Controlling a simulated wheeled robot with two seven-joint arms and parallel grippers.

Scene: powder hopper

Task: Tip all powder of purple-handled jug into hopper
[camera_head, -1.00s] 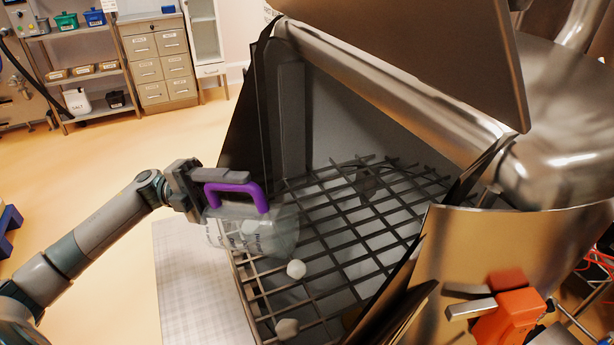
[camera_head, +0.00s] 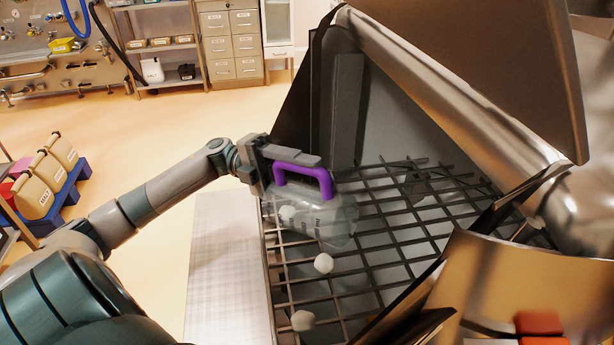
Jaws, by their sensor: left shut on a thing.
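The clear jug with the purple handle (camera_head: 303,170) is tilted onto its side over the hopper's grate, its mouth toward the right. My left gripper (camera_head: 290,156) is shut on the purple handle. White powder or lumps show inside the clear jug body (camera_head: 310,214). The hopper (camera_head: 345,110) is a metal housing with an open front and a dark bar grate (camera_head: 395,235). My right gripper is not in view.
The hopper's raised metal lid (camera_head: 500,70) hangs at the upper right. A metal side panel with an orange part (camera_head: 538,322) is at the lower right. A blue pallet with tan containers (camera_head: 48,180) stands on the floor at left. Shelves and drawers (camera_head: 232,45) line the back.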

